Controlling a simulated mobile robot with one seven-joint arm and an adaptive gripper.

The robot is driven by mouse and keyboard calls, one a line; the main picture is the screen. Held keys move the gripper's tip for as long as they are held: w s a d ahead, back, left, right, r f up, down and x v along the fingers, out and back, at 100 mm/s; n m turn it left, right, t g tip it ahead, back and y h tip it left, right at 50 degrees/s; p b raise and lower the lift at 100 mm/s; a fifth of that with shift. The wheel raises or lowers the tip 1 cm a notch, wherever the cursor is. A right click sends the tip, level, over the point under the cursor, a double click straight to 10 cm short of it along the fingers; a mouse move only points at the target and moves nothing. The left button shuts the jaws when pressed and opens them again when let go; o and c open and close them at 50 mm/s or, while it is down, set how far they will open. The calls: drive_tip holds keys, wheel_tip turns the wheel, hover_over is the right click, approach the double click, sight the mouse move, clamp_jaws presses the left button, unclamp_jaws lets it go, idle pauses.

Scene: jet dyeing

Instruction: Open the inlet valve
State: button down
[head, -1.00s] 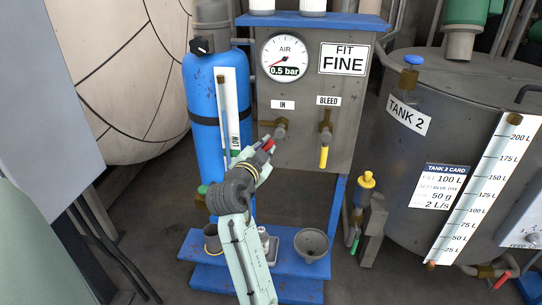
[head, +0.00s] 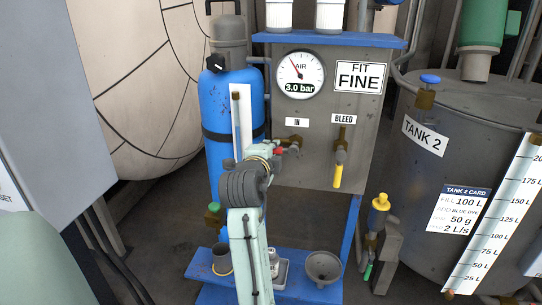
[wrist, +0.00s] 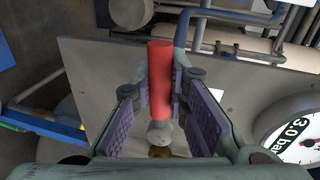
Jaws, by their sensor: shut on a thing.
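The inlet valve (head: 294,140) sits on the grey panel under the IN label (head: 297,122). Its brass body shows in the head view, and my gripper (head: 279,150) covers most of its lever. In the wrist view the red lever (wrist: 160,80) stands between the two purple finger pads of my gripper (wrist: 178,105), which is shut on it. The round gauge (head: 300,74) above reads 3.0 bar and also shows at the right of the wrist view (wrist: 291,132).
The BLEED valve's yellow lever (head: 338,175) hangs down just right of my gripper. The blue cylinder (head: 222,105) stands close on the left. A blue stand (head: 210,270) with a funnel (head: 323,266) lies below. Tank 2 (head: 430,165) is at the right.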

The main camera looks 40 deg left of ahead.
drive_tip(key=shift+r+m, duration=0.25)
drive_tip(key=shift+m, duration=0.15)
idle(0.3)
drive_tip(key=c, duration=1.6)
unclamp_jaws()
drive_tip(key=shift+o, duration=0.2)
drive_tip(key=shift+s, duration=0.1)
drive_tip(key=v, duration=1.2)
drive_tip(key=shift+r, duration=0.15)
